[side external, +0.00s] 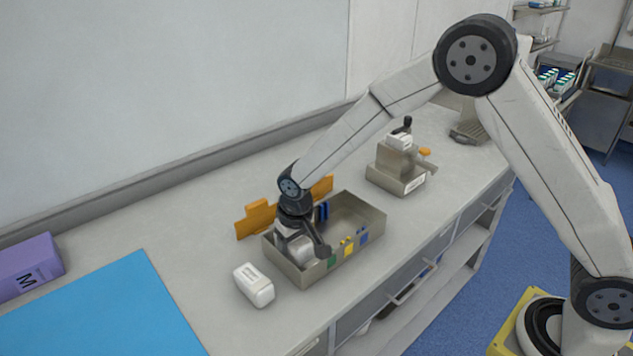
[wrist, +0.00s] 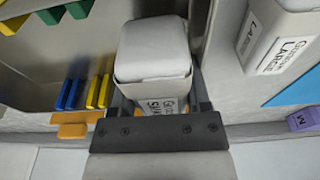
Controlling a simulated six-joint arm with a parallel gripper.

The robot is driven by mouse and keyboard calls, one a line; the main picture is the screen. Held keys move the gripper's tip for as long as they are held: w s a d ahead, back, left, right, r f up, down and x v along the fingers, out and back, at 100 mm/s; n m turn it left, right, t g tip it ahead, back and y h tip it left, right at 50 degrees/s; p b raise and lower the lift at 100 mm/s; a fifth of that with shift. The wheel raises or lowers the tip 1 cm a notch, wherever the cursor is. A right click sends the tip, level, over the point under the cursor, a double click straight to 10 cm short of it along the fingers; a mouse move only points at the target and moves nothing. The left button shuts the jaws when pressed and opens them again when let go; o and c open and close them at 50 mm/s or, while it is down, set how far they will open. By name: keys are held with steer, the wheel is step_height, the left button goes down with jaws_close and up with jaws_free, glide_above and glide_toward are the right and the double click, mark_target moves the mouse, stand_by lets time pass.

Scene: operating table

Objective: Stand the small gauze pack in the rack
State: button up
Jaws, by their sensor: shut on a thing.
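My gripper (side external: 301,240) is shut on the small gauze pack (wrist: 153,48), a white block with a label partly reading "SMALL". In the wrist view the pack sits between the two fingers. In the side view the pack (side external: 301,250) is at the left end of the rack (side external: 345,262), a metal open-topped box with green, yellow and blue tabs on its front. The pack's lower part is hidden behind the rack wall, so I cannot tell whether it touches the bottom. Blue and yellow dividers (wrist: 88,94) stand inside the rack beside the pack.
A white large gauze pack (side external: 254,285) lies just left of the rack, also in the wrist view (wrist: 280,35). An orange piece (side external: 258,217) stands behind the rack. A metal holder (side external: 397,172), a blue mat (side external: 105,310) and a purple box (side external: 28,266) are farther off.

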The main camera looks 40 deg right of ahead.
steer(key=shift+s+d+f, duration=0.1)
steer(key=shift+s+f, duration=0.15)
steer(key=shift+f, duration=0.7)
steer(key=shift+d+f, duration=0.1)
steer(key=o, duration=1.3)
steer(key=shift+o, duration=0.2)
steer(key=shift+r, duration=0.9)
steer(key=shift+s+r, duration=0.2)
steer(key=shift+r, duration=1.8)
steer(key=shift+s+r, duration=0.15)
steer(key=shift+r, duration=1.8)
